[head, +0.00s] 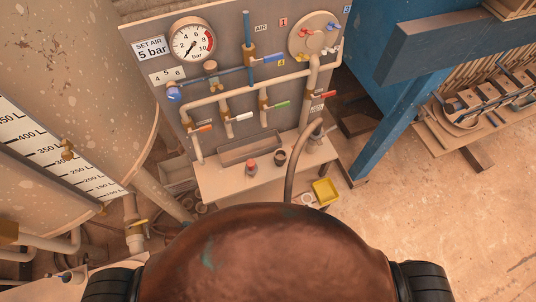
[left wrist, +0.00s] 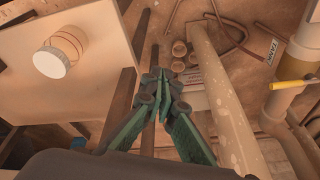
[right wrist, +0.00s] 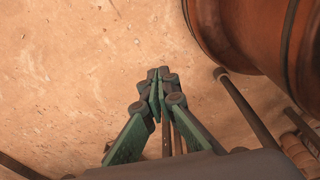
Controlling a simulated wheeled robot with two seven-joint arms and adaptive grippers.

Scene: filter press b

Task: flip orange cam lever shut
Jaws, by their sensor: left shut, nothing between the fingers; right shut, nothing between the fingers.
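A small valve with an orange handle (head: 204,128) is on the lower left of the grey panel (head: 240,75) in the head view. My left gripper (left wrist: 158,80) is shut and empty in the left wrist view, above pipes and floor clutter. My right gripper (right wrist: 160,78) is shut and empty above bare floor. Neither gripper shows in the head view or touches a lever.
The panel carries a gauge (head: 193,42), a blue lever (head: 268,58), a green lever (head: 277,106) and beige pipes. A bench (head: 225,184) below it holds small items.

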